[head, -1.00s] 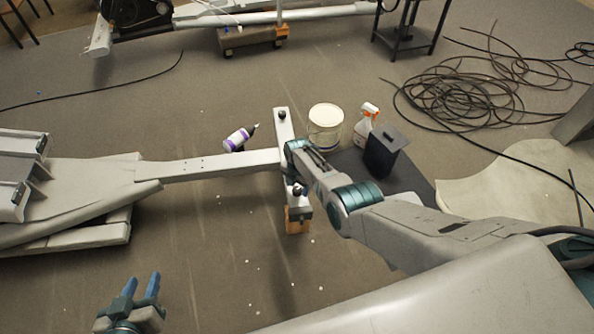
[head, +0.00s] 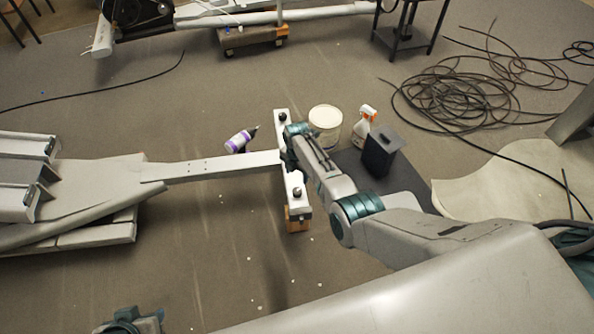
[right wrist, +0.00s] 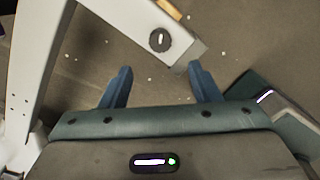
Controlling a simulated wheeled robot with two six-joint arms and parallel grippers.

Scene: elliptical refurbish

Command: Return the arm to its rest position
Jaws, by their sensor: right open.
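My right arm reaches in from the right in the head view. Its teal wrist end (head: 294,132) is over the white cross-bar (head: 296,188), and the fingers there are hidden. In the right wrist view, my right gripper (right wrist: 155,68) is open, with two blue fingers apart and nothing between them. The cross-bar (right wrist: 123,22) with a black knob (right wrist: 160,40) shows just past the fingers. Part of my left gripper (head: 133,322) is at the bottom left edge of the head view; its jaw state does not show.
A purple-labelled bottle (head: 238,141), a white bucket (head: 325,122), a spray bottle (head: 364,125) and a black box (head: 381,150) stand near the cross-bar. A wooden block (head: 298,223) supports its near end. Black cable (head: 470,95) is coiled at upper right.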

